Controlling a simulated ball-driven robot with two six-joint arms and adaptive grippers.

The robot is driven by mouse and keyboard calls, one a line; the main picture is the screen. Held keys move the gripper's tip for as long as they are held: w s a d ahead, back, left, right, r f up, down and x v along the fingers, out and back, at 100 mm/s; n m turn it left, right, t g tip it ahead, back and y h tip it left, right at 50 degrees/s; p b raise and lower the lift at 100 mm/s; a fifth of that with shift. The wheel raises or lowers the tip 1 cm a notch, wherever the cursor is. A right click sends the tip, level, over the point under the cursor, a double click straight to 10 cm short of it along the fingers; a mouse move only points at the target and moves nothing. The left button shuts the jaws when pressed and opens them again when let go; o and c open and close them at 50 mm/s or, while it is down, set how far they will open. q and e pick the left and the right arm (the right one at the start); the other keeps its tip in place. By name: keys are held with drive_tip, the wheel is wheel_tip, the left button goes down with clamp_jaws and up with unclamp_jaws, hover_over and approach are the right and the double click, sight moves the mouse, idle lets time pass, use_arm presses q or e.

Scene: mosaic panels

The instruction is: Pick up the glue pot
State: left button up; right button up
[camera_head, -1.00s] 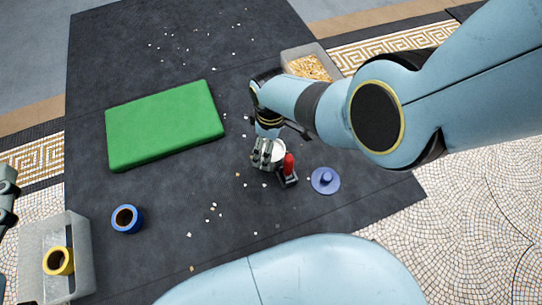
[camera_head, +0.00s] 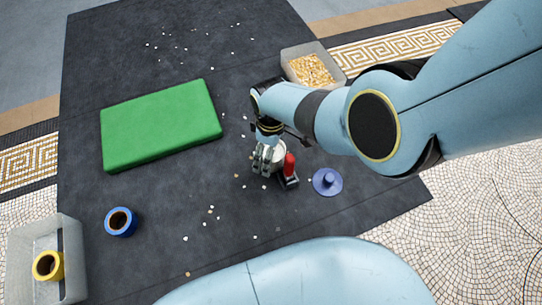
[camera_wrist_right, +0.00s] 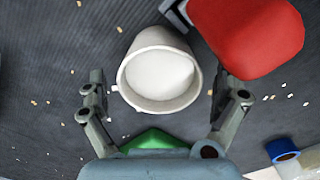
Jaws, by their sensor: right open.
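The glue pot, a white round pot with white contents (camera_wrist_right: 160,75), lies between the two fingers of my right gripper (camera_wrist_right: 159,82) in the right wrist view. The fingers are open, one on each side, with gaps showing between them and the pot. In the head view the pot (camera_head: 279,154) is partly hidden by my right gripper (camera_head: 267,160), which is low over the dark mat. My left gripper is out of view.
A red-topped object (camera_head: 290,164) stands right beside the pot, close to my right finger (camera_wrist_right: 245,35). A blue disc with a knob (camera_head: 327,182) lies to the right. A green pad (camera_head: 160,125), blue roll (camera_head: 120,222), chip bin (camera_head: 313,68) and clear bin (camera_head: 72,262) are farther off.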

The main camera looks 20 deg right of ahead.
drive_tip(key=shift+c, duration=0.4)
drive_tip(key=c, duration=1.5)
drive_tip(key=shift+c, duration=0.3)
drive_tip(key=shift+r, duration=0.1)
